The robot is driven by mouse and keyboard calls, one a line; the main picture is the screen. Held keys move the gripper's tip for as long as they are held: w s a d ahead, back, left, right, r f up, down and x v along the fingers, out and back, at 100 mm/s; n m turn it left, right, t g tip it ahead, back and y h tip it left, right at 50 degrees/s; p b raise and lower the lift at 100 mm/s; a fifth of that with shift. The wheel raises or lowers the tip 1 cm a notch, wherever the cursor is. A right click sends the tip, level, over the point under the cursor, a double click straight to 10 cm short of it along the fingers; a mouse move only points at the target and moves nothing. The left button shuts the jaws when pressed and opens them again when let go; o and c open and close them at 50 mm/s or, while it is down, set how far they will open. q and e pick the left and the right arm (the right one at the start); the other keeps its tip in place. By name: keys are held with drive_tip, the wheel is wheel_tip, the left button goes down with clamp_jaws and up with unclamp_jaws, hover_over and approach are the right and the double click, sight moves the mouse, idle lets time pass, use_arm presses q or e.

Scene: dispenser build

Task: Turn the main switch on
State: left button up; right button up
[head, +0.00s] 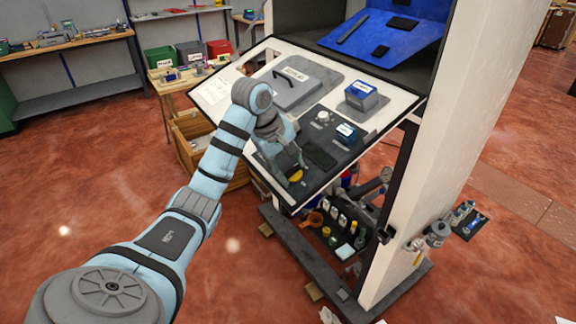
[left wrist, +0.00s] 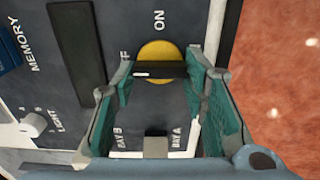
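The main switch shows in the left wrist view as a yellow disc (left wrist: 157,49) with a black bar handle (left wrist: 168,70) lying across it. A white mark is on the handle's left end, on the side of a partly hidden label ending in "F". The "ON" label (left wrist: 159,20) is above the disc. My left gripper (left wrist: 160,72) is open, with one finger on each side of the handle; whether they touch it I cannot tell. In the head view my left gripper (head: 290,167) is over the panel's lower edge, by the yellow switch (head: 296,176).
The tilted panel (head: 208,94) carries a grey lidded box (head: 300,82), a blue block (head: 361,96) and a light knob (left wrist: 35,124). A white cabinet wall (head: 465,130) stands to the right. Bottles and parts sit on a shelf below. The red floor at left is clear.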

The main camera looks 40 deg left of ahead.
use_arm(q)
drive_tip(key=shift+c, duration=1)
drive_tip(key=m, duration=0.3)
drive_tip(key=shift+w+r, duration=0.1)
drive_tip(key=m, duration=1)
drive_tip(key=shift+w+d+r+m, duration=0.1)
drive_tip(key=shift+d+m, duration=0.05)
drive_tip(key=shift+m, duration=2.25)
